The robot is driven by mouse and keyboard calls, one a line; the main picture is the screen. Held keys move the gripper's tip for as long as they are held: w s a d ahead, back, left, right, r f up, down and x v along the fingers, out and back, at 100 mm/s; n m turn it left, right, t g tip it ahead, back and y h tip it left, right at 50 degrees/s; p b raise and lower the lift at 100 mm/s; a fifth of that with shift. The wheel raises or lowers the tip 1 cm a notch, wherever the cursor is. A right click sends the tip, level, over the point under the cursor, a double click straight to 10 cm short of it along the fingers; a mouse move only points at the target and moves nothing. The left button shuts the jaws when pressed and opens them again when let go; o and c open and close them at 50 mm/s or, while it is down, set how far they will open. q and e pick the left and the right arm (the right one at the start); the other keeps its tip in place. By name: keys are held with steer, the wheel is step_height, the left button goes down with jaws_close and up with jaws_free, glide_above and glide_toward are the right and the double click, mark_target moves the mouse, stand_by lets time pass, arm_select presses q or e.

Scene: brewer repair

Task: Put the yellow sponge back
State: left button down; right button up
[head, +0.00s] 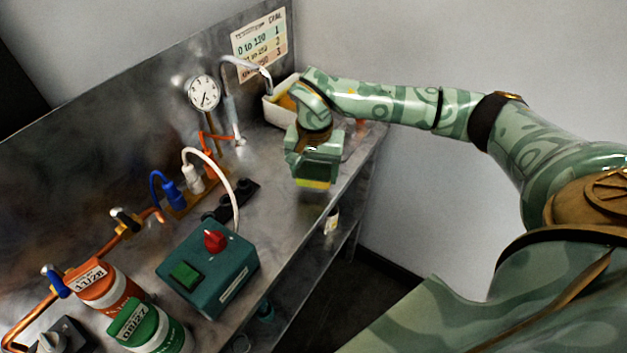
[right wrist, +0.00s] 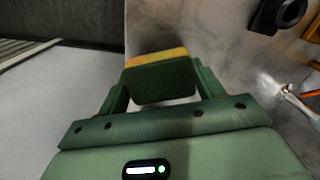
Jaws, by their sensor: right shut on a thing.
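My right gripper (head: 313,172) is shut on the yellow sponge (head: 312,184), near the right front edge of the metal bench. In the head view only a thin yellow strip of the sponge shows below the gripper. In the right wrist view the sponge (right wrist: 160,72) sits between the two fingers (right wrist: 160,85), with a yellow top strip and a dark green face. Whether it touches the bench is hard to tell. A white tray (head: 270,113) with something orange-yellow inside stands at the back right, partly hidden by my right arm. My left gripper is out of view.
A teal box (head: 207,275) with a red knob and green button stands at the bench front. Orange (head: 105,287) and green (head: 150,328) containers stand at lower left. A pressure gauge (head: 204,93) and hoses line the back. Bare bench (head: 275,180) lies left of my gripper.

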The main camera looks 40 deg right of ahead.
mark_target(314, 180)
step_height(314, 180, down, 3)
steer(key=shift+f+b, duration=0.15)
steer(key=shift+b, duration=0.25)
steer(key=o, duration=0.9)
steer(key=shift+f, duration=0.1)
step_height(314, 180, up, 12)
steer(key=p, duration=0.3)
steer(key=shift+r, duration=0.2)
